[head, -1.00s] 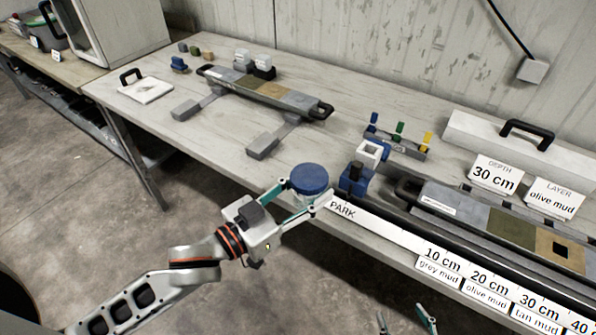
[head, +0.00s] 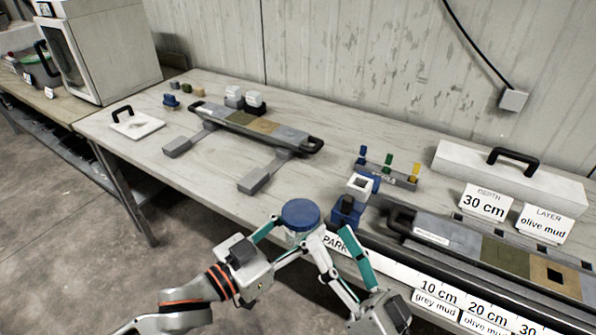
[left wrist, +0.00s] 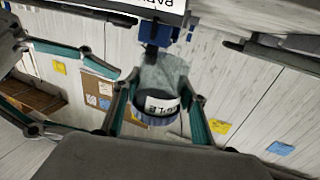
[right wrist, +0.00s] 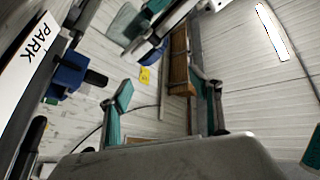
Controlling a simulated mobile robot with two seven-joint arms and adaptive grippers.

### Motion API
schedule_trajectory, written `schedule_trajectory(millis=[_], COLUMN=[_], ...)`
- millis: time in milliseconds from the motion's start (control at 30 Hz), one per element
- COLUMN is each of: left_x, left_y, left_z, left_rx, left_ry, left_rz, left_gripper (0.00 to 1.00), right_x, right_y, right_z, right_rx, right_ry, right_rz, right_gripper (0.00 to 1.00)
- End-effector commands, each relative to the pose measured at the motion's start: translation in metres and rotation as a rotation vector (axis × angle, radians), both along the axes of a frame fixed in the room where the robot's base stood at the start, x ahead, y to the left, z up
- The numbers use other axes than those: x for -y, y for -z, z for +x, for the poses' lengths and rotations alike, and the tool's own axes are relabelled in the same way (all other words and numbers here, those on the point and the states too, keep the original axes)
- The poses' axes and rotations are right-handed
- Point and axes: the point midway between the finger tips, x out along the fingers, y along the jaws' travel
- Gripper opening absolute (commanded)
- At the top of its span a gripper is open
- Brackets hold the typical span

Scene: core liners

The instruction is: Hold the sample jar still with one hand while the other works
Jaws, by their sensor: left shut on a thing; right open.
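The sample jar (head: 301,236), with a round blue lid (head: 301,213), is upright in front of the bench's front edge. My left gripper (head: 287,236) is shut on its body. In the left wrist view the pale jar (left wrist: 160,80), with a partly readable white label, sits between the left fingers (left wrist: 160,100). My right gripper (head: 326,240) is open close to the jar's right side; I cannot tell whether it touches. It shows at the left of the left wrist view (left wrist: 105,72). In the right wrist view its fingers (right wrist: 162,90) are apart with nothing between them.
A blue block fixture (head: 346,211) stands on the bench just behind the jar, beside the PARK label (head: 334,243). The core liner (head: 455,236) lies to the right with depth labels in front. Another liner (head: 255,127) rests on supports behind.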

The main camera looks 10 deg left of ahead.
Motion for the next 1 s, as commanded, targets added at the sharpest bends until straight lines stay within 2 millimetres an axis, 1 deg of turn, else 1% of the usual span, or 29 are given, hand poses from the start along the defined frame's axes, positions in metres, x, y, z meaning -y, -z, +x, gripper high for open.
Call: schedule_trajectory(millis=[33, 100, 200, 267, 300, 400, 500, 600, 733, 867, 1000], left_x=[0.000, 0.000, 0.000, 0.000, 0.000, 0.000, 0.000, 0.000, 0.000, 0.000, 0.000], left_y=[0.000, 0.000, 0.000, 0.000, 0.000, 0.000, 0.000, 0.000, 0.000, 0.000, 0.000], left_z=[0.000, 0.000, 0.000, 0.000, 0.000, 0.000, 0.000, 0.000, 0.000, 0.000, 0.000], left_rx=[0.001, 0.001, 0.001, 0.001, 0.001, 0.001, 0.001, 0.001, 0.001, 0.001, 0.001], left_ry=[0.000, 0.000, 0.000, 0.000, 0.000, 0.000, 0.000, 0.000, 0.000, 0.000, 0.000], left_rz=[-0.001, -0.001, -0.001, -0.001, -0.001, -0.001, -0.001, -0.001, -0.001, -0.001, -0.001], left_gripper=[0.00, 0.00, 0.00, 0.00, 0.00, 0.00, 0.00, 0.00, 0.00, 0.00, 0.00], right_x=[-0.012, -0.030, -0.055, -0.070, -0.079, -0.102, -0.124, -0.143, -0.165, -0.183, -0.196], right_y=[-0.021, -0.046, -0.076, -0.093, -0.104, -0.126, -0.144, -0.156, -0.163, -0.160, -0.148], right_z=[0.003, 0.001, -0.006, -0.012, -0.018, -0.033, -0.052, -0.072, -0.098, -0.122, -0.142], right_rx=[0.052, 0.117, 0.201, 0.250, 0.281, 0.355, 0.423, 0.482, 0.544, 0.587, 0.612], right_ry=[-0.044, -0.115, -0.223, -0.293, -0.342, -0.468, -0.598, -0.732, -0.908, -1.081, -1.255], right_rz=[0.031, 0.069, 0.105, 0.121, 0.128, 0.135, 0.124, 0.096, 0.031, -0.068, -0.211], right_gripper=[0.63, 0.63, 0.63, 0.63, 0.63, 0.63, 0.63, 0.63, 0.63, 0.63, 0.63])
